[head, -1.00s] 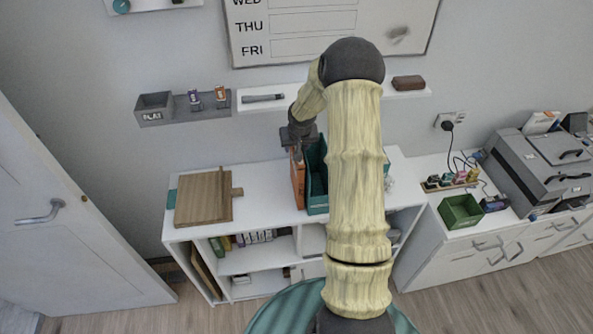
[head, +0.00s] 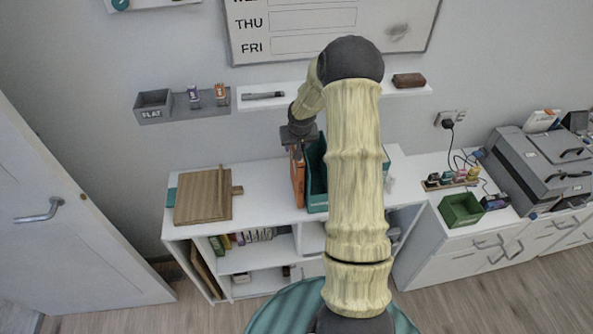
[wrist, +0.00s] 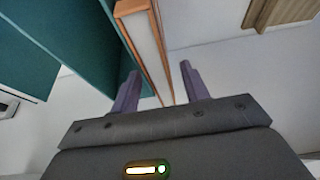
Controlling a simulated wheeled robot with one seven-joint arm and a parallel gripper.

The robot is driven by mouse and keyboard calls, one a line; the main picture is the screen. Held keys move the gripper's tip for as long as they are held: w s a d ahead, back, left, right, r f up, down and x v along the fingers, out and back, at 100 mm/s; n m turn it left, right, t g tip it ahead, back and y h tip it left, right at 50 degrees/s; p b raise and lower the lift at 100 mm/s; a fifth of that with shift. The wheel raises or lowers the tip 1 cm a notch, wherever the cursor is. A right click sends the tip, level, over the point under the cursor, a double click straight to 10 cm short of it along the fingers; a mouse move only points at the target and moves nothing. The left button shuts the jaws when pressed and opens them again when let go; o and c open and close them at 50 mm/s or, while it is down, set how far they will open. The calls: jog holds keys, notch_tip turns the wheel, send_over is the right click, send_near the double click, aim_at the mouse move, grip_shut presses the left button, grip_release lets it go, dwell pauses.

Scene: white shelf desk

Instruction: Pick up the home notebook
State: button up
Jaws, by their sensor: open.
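An orange notebook (head: 298,178), which I take to be the home notebook, stands upright on the white shelf desk, against the left side of a teal holder (head: 318,192). My gripper (head: 300,140) is above it, pointing down; its fingertips are hard to make out in the head view. In the wrist view my open gripper (wrist: 161,68) has one finger on each side of the notebook (wrist: 142,38), whose orange covers and pale page edge run between them. Gaps show beside the notebook, so it is not clamped. The teal holder (wrist: 65,35) fills the left of the wrist view.
A wooden board (head: 203,200) lies on the desk's left part. Wall shelves carry a grey bin (head: 153,103), a marker (head: 263,96) and a brown block (head: 408,80). A green box (head: 461,210) and a printer (head: 545,165) stand at right.

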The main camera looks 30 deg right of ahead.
jog(key=shift+c, duration=0.4)
grip_shut()
dwell(1.1)
